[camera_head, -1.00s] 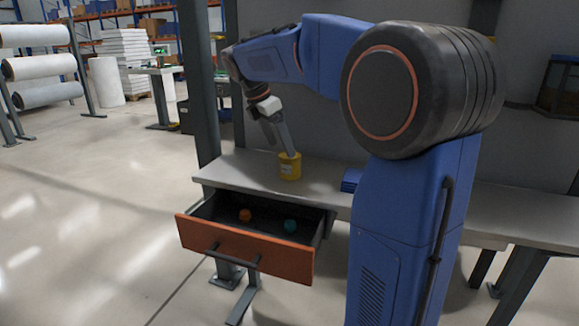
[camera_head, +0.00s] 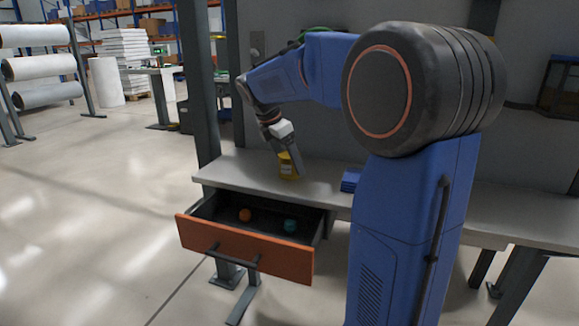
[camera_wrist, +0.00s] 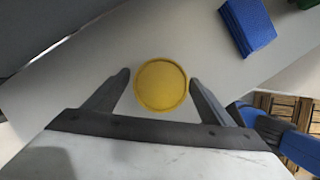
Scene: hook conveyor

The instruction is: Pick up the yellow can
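The yellow can (camera_head: 287,171) stands upright on the grey table (camera_head: 235,170), near its left end. In the wrist view its round top (camera_wrist: 161,85) lies between the two fingertips. My gripper (camera_head: 291,165) is low over the table at the can, and a finger covers part of the can in the head view. In the wrist view my gripper (camera_wrist: 160,82) is open, with one finger on each side of the can and a small gap showing at both sides.
An open drawer (camera_head: 245,251) with an orange front holds an orange ball (camera_head: 245,215) and a teal ball (camera_head: 290,225). A blue object (camera_head: 350,180) lies on the table right of the can and also shows in the wrist view (camera_wrist: 247,25).

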